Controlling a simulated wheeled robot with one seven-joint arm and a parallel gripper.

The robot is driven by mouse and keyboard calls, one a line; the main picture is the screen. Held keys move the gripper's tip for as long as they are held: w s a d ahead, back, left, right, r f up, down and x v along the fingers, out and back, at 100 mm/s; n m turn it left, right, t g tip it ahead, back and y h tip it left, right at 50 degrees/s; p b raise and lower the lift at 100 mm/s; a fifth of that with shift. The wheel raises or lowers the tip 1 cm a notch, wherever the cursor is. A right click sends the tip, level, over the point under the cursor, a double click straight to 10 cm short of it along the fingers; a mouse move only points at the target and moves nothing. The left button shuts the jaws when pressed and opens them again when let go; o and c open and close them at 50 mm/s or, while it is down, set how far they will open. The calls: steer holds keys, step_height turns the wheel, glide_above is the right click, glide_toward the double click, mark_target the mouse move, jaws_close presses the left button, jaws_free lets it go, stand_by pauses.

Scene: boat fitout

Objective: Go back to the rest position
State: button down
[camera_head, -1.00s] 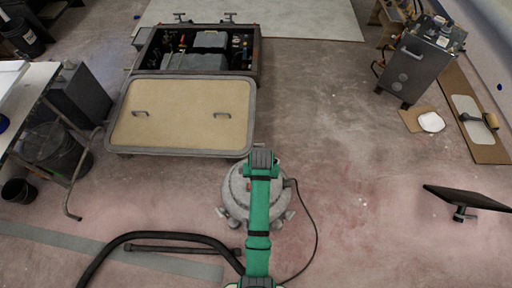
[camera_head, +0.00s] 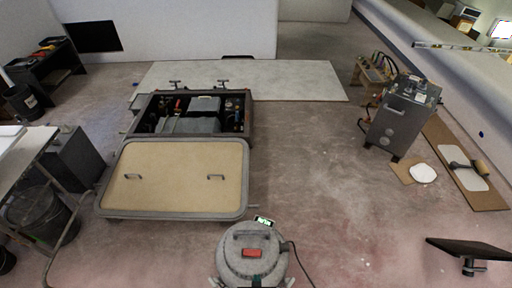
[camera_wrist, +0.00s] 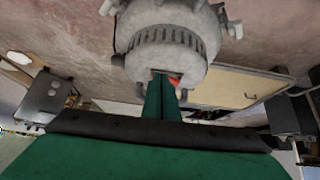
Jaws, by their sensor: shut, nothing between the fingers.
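My gripper (camera_wrist: 162,97) shows in the wrist view as two green fingers close together, shut and empty. Its green body and a dark bar fill the bottom of that view. The fingertips overlap the grey round machine (camera_wrist: 165,45) in the picture; I cannot tell the distance between them. The same machine (camera_head: 253,262), with a red part on top and a black cable, stands at the bottom middle of the head view. My arm cannot be clearly made out in the head view.
A beige hatch panel (camera_head: 178,180) lies before an open dark box (camera_head: 190,115) holding equipment. A grey metal cabinet (camera_head: 403,115) stands right, near a brown board (camera_head: 466,165). A dark tilted panel (camera_head: 470,249) is at lower right. The middle-right floor is clear.

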steer(key=s+r+t, duration=0.4)
steer(key=s+r, duration=0.4)
steer(key=r, duration=0.5)
steer(key=s+r+t, duration=0.4)
steer(key=s+r, duration=0.5)
steer(key=r, duration=0.4)
steer(key=shift+s+a+r, duration=0.15)
